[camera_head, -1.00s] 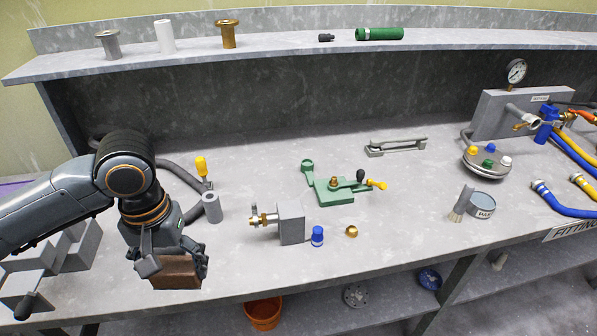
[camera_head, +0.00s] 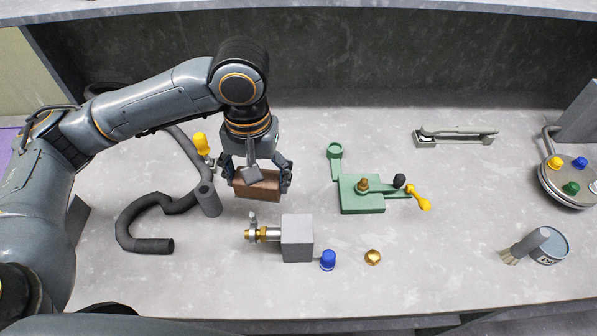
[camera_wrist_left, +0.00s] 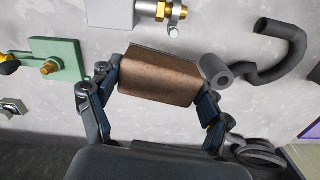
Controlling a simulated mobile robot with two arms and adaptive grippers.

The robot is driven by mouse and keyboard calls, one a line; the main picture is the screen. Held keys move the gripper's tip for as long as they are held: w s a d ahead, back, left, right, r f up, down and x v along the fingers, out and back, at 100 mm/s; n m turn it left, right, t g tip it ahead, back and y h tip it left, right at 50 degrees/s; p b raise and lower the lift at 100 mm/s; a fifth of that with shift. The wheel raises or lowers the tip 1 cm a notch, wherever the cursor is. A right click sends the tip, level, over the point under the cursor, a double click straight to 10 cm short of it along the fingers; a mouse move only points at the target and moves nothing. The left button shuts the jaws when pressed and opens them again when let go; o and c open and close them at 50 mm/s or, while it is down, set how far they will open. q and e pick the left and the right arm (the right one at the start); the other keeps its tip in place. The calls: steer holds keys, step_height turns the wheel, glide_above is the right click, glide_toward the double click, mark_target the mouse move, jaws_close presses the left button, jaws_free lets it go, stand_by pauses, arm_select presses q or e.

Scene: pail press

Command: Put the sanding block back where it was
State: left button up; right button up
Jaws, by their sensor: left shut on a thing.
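The sanding block (camera_head: 257,186) is a brown block. My left gripper (camera_head: 256,180) is shut on it and holds it behind the grey valve block, left of the green press. In the left wrist view the sanding block (camera_wrist_left: 160,76) sits between the two fingers of my left gripper (camera_wrist_left: 158,98). The fingers are at its two ends. I cannot tell how high it is above the bench. My right gripper is in neither view.
A grey block with a brass valve (camera_head: 297,238), a blue cap (camera_head: 328,260) and a brass nut (camera_head: 373,257) stand in front. A grey tube (camera_head: 208,200) and dark hose (camera_head: 125,232) are left. The green press (camera_head: 362,196) is right. Bench space behind is clear.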

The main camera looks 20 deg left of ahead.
mark_target(259, 195)
arm_select(q)
steer(key=s, duration=0.1)
steer(key=s+d+n, duration=0.1)
steer(key=s, duration=0.1)
steer(key=shift+s+d+r+p, duration=0.2)
steer(key=shift+d+p, duration=0.1)
steer(key=shift+p, duration=0.05)
steer(key=shift+n, duration=0.4)
steer(key=w+f, duration=0.3)
steer(key=w, duration=0.1)
steer(key=w+f, duration=0.2)
steer(key=w, duration=0.2)
steer(key=w+f+p, duration=0.1)
steer(key=w+f, duration=0.2)
steer(key=w, duration=0.2)
steer(key=shift+d+f, duration=0.2)
steer(key=shift+f, duration=0.15)
steer(key=shift+w+f, duration=0.45)
steer(key=shift+f, duration=0.1)
steer(key=shift+w+f+p, duration=0.15)
steer(key=shift+f+p, duration=0.4)
steer(key=shift+f, duration=1.15)
steer(key=shift+f, duration=0.15)
steer(key=o, duration=1)
